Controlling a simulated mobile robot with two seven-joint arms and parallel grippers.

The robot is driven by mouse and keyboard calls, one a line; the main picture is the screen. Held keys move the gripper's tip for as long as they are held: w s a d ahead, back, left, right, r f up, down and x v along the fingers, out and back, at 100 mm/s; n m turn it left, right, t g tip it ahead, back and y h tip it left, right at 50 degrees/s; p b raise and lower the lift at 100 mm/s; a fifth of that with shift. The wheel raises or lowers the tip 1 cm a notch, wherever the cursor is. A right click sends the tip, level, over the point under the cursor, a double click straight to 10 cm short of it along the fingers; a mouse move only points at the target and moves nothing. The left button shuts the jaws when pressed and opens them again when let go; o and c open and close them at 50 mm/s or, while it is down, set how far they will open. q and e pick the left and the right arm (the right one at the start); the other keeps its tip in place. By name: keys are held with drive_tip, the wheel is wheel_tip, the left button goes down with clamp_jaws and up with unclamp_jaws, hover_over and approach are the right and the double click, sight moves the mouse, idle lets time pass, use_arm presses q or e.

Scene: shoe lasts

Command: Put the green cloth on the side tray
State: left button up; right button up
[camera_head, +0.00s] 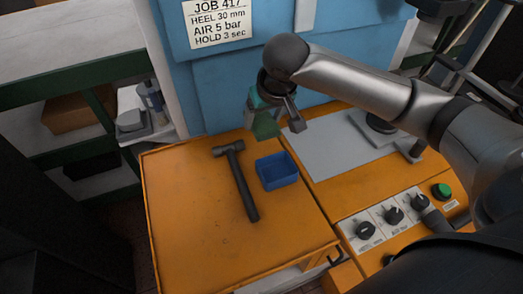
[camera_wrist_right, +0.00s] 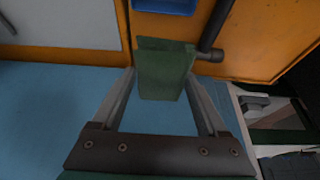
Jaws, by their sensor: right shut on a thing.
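The green cloth (camera_head: 265,127) hangs from my right gripper (camera_head: 277,116), which is shut on it. In the head view it shows against the blue machine front, near the back edge of the orange side tray (camera_head: 190,225). In the right wrist view the folded cloth (camera_wrist_right: 165,70) sits between the two fingers of the right gripper (camera_wrist_right: 161,76). The cloth appears raised above the tray; its exact height is hard to tell. My left gripper is out of view.
A hammer (camera_head: 240,180) and a blue bin (camera_head: 277,171) occupy the tray's middle and right. The tray's left and front are bare. The machine bed (camera_head: 335,150) and a panel with knobs (camera_head: 393,214) lie to the right. Shelves (camera_head: 65,150) stand at the left.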

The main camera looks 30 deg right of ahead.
sight(270, 132)
wheel_tip(270, 132, down, 5)
drive_tip(key=shift+r+b, duration=0.15)
drive_tip(key=shift+b, duration=0.3)
drive_tip(key=f, duration=0.2)
drive_tip(key=f+b, duration=0.1)
drive_tip(key=f, duration=0.2)
drive_tip(key=shift+s+f+b, duration=0.25)
drive_tip(key=shift+f+b, duration=0.05)
drive_tip(key=shift+f, duration=0.05)
clamp_jaws()
drive_tip(key=o, duration=1.1)
unclamp_jaws()
drive_tip(key=shift+w+r, duration=0.1)
drive_tip(key=shift+w, duration=0.1)
drive_tip(key=shift+r, duration=0.1)
drive_tip(key=shift+r, duration=0.2)
drive_tip(key=p+v, duration=0.3)
drive_tip(key=v, duration=0.8)
drive_tip(key=shift+s+r+p, duration=0.1)
drive_tip(key=shift+r+p, duration=0.25)
drive_tip(key=shift+p, duration=0.05)
